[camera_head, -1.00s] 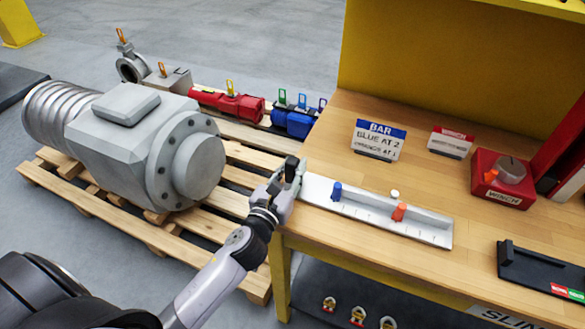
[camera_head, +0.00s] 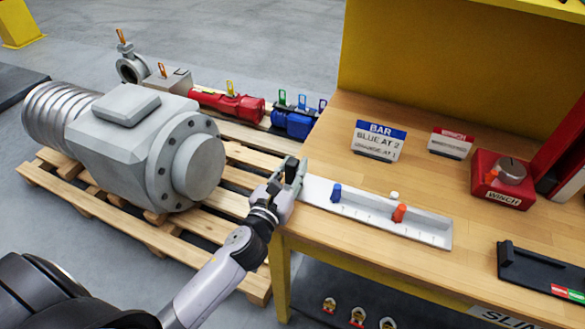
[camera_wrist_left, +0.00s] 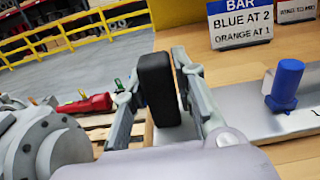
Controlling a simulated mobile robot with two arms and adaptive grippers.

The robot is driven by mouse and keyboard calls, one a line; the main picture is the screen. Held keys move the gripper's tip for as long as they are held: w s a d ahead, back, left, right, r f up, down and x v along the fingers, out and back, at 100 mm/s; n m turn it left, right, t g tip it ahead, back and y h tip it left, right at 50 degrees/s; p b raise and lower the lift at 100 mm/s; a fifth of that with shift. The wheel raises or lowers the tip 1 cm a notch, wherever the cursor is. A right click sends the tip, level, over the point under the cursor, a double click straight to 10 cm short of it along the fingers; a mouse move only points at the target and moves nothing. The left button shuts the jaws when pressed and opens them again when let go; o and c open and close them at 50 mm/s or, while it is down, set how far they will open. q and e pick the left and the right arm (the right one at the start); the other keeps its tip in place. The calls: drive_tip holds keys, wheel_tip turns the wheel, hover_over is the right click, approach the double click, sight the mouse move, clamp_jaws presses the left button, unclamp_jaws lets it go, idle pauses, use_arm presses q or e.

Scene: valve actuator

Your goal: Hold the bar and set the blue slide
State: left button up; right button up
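The bar is a pale tray-like rail (camera_head: 432,235) with tick marks, lying along the bench's front edge. The blue slide (camera_head: 336,192) stands upright near its left end and shows at the right of the left wrist view (camera_wrist_left: 285,84). The orange slide (camera_head: 399,212) stands farther right, beside a white knob (camera_head: 394,195). A black upright grip (camera_wrist_left: 158,90) is at the bar's left end. My left gripper (camera_head: 290,170) has one finger on each side of this grip, close against it, and appears shut on it. My right gripper is not in view.
A sign (camera_head: 379,141) reads BAR, blue at 2, orange at 1. The red winch box (camera_head: 502,180) and a black tray (camera_head: 540,268) are on the bench at right. A large grey actuator (camera_head: 140,145) rests on a pallet at left. Bare bench lies behind the bar.

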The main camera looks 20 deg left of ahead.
use_arm(q)
drive_tip(key=o, duration=0.5)
drive_tip(key=shift+f, duration=0.1)
drive_tip(key=shift+c, duration=0.2)
drive_tip(key=shift+s, duration=0.1)
drive_tip(key=s, duration=1.2)
